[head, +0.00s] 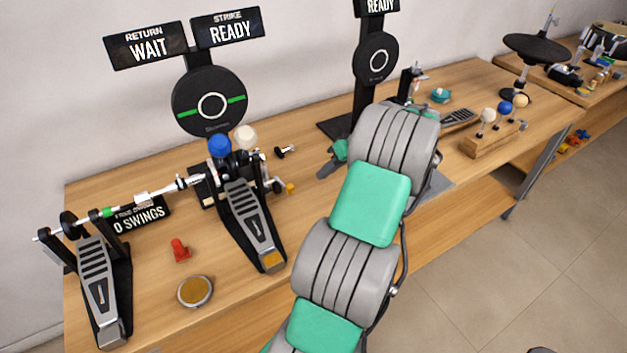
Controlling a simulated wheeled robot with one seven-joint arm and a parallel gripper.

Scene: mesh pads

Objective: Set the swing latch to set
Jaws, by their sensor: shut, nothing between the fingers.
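I cannot tell for sure which part is the swing latch. A small red piece (180,250) stands on the bench near the front pedals. A small lever with a yellow tip (290,188) sits at the right side of the middle pedal (250,225), and a small black and silver piece (285,152) lies behind it.
A round mesh pad (209,101) stands under signs reading WAIT and READY. A second pad (376,58) stands further right. A sign (140,214) reads 0 SWINGS. A round tin (195,291) lies in front. A wooden block with coloured balls (492,137) stands right.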

